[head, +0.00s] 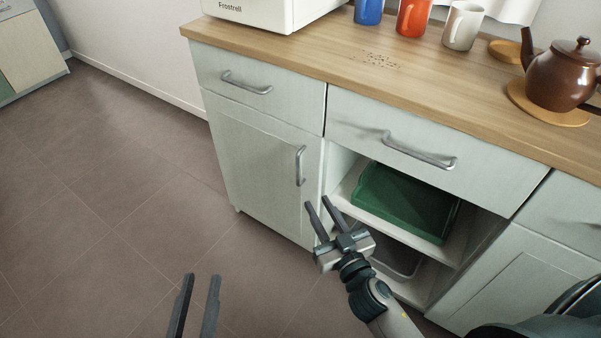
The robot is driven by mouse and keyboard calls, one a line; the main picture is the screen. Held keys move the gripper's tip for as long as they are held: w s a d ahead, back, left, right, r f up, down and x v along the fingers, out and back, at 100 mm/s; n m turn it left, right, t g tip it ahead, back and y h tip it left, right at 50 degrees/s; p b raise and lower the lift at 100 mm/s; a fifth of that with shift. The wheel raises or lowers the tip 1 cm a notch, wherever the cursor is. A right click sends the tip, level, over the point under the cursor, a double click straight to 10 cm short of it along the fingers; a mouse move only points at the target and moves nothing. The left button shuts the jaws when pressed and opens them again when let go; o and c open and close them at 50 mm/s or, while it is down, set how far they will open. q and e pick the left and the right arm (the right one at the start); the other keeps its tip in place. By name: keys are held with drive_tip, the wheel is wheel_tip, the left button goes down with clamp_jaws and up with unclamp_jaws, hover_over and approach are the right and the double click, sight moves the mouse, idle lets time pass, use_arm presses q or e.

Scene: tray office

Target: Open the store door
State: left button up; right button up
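A pale grey-green cabinet door (252,172) is shut at the left end of the counter. Its upright metal bar handle (301,166) sits near the door's right edge. My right gripper (317,200) is open and empty, just below and right of the handle in the picture, in front of the cabinet. It appears apart from the handle, though the depth gap is hard to judge. My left gripper (201,279) is open and empty over the floor at the bottom, left of the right gripper and well away from the door.
Right of the door is an open shelf bay with a green tray (405,201) and a grey tray (398,262) below. Drawers with bar handles (418,151) run above. Mugs, a teapot (562,76) and a white appliance (270,12) stand on the counter. The floor left is clear.

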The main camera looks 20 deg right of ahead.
sight(298, 170)
drive_tip(key=w, duration=0.8)
drive_tip(key=w+a, duration=0.1)
drive_tip(key=w, duration=0.3)
drive_tip(key=shift+w, duration=0.4)
drive_tip(key=shift+c, duration=0.7)
clamp_jaws()
idle(0.3)
